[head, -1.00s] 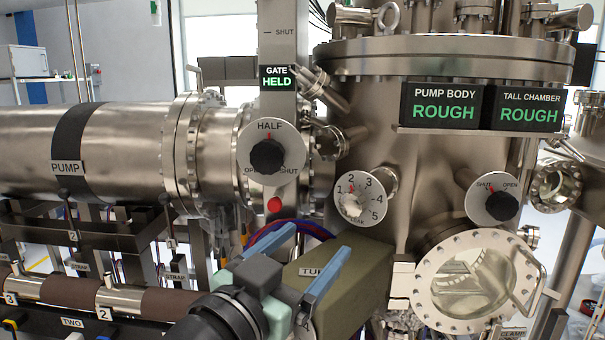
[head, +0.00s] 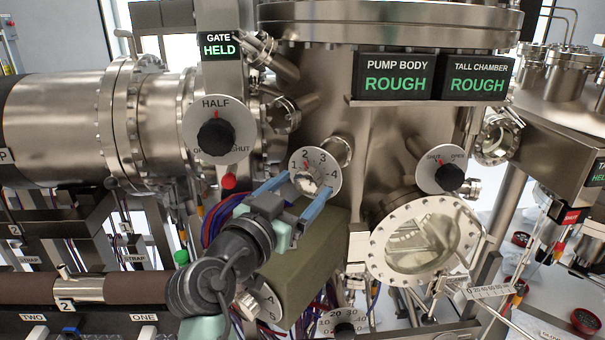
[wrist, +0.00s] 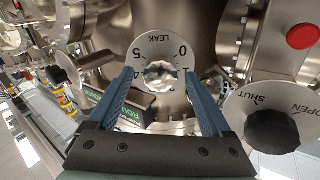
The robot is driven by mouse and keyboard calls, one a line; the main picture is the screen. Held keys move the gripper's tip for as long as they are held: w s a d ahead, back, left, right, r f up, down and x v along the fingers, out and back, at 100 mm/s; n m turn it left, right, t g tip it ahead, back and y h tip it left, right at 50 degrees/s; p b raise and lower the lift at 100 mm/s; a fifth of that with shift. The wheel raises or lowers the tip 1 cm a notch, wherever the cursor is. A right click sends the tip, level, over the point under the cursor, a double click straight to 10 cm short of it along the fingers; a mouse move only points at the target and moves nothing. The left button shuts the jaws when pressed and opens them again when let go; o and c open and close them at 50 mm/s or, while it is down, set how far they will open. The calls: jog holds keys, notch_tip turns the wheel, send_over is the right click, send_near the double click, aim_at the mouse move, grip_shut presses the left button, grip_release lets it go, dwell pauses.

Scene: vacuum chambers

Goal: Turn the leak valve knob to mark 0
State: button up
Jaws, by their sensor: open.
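The leak valve dial (head: 330,166) is a white round plate with numbers on the chamber's front. Its silvery knob (head: 307,183) has a red pointer near mark 2 in the head view. In the wrist view the dial (wrist: 160,42) appears upside down, with LEAK, 0 and 5 readable and the knob (wrist: 160,75) at its middle. My gripper (head: 310,181) is open in front of the dial, its blue fingers to the left and right of the knob. The fingers (wrist: 159,73) also flank the knob in the wrist view. I cannot tell whether they touch it.
The gate knob (head: 216,134), set toward HALF, and a red button (head: 229,182) are left of the dial. A SHUT/OPEN knob (head: 450,178) and a round window (head: 420,243) are to the right. An olive box (head: 305,262) lies below my gripper.

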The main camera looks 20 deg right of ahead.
jog(key=shift+w+d, duration=0.45)
grip_shut()
